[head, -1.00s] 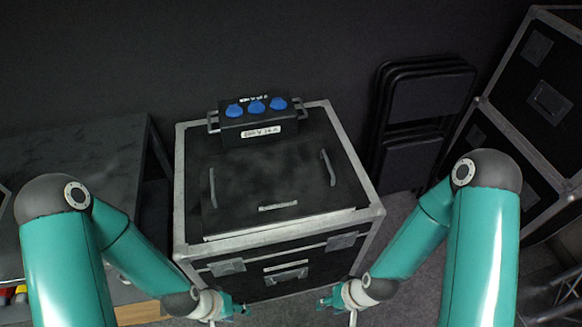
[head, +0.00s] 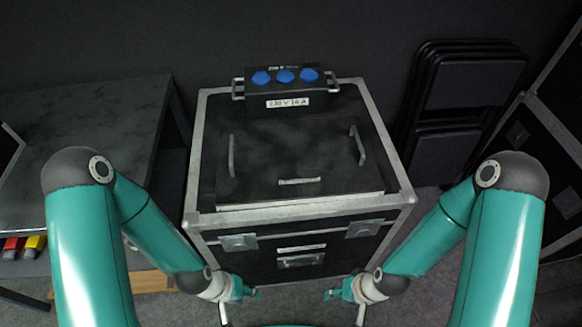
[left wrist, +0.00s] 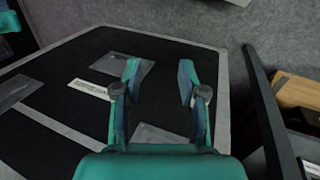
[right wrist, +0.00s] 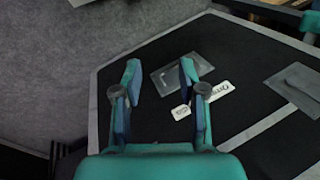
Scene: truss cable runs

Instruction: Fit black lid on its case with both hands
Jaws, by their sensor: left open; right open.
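A black lid (head: 255,165) with a metal handle on its left and another on its right lies on top of the black flight case (head: 205,180), which has metal edges. A pale strip shows along the lid's front edge, and I cannot tell whether it is seated. My left gripper (head: 256,293) is open and empty, low in front of the case's front left. My right gripper (head: 330,294) is open and empty, low in front of its front right. The left wrist view (left wrist: 158,75) and right wrist view (right wrist: 158,75) show the open fingers before the case's front panel.
A black power box (head: 287,104) with blue sockets and side handles stands behind the lid. A dark table (head: 90,130) is at the left, with red and yellow items under it. Folded black chairs (head: 460,110) and another case (head: 550,150) are at the right.

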